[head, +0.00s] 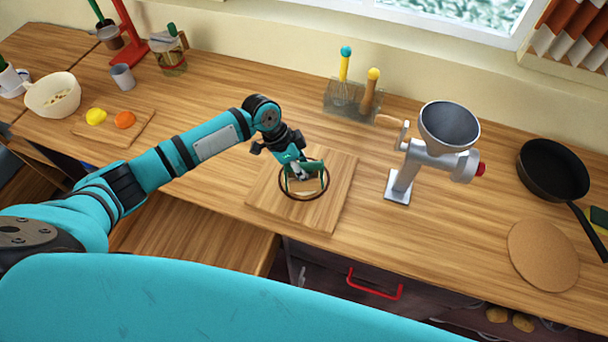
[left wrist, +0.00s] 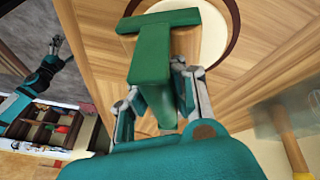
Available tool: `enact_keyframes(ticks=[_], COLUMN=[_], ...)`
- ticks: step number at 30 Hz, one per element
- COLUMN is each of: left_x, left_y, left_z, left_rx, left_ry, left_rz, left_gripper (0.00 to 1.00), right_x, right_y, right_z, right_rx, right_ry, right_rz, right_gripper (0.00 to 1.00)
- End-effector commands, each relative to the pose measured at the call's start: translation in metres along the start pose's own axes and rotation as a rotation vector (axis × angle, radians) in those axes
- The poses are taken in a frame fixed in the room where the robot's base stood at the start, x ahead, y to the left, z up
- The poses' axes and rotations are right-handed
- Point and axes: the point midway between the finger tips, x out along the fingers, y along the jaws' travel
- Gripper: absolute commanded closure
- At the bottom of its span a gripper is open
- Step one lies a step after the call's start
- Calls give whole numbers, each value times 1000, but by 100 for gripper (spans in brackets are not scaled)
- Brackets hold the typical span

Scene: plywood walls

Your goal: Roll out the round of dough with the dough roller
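The round of dough (left wrist: 204,33) is a pale cream disc on a wooden board (head: 335,188). A dark brown ring (left wrist: 232,47) surrounds it on the board. My left gripper (head: 299,172) is over the middle of the board, shut on the dough roller. The roller's green handle and crosspiece (left wrist: 150,50) show between the fingers in the left wrist view, and its tan roller (head: 304,186) shows in the head view. The roller is over the dough; whether it touches is not clear. My right gripper (left wrist: 57,44) is small at the left of the left wrist view, its opening unclear.
A metal grinder (head: 402,180) stands right of the board. A tool holder (head: 350,103) with a whisk stands behind. A black pan (head: 552,168) and a round cork mat (head: 543,255) lie farther right. A small board (head: 138,128) holds yellow and orange items. Counter left of the board is clear.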

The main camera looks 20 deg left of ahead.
Motion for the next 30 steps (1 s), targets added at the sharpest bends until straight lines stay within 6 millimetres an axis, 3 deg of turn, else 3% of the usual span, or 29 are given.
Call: enact_keyframes(ticks=[18,30], left_x=[-3,-6], left_y=[-43,-46], left_z=[-5,-6], left_rx=[0,-1], left_ry=[-1,-2], left_rz=[-1,1], left_gripper=[100,100], right_x=[29,29], right_y=[-1,-1], right_z=[3,2], right_rx=[0,0], right_ry=[0,0], right_rz=[0,0], right_gripper=[6,6])
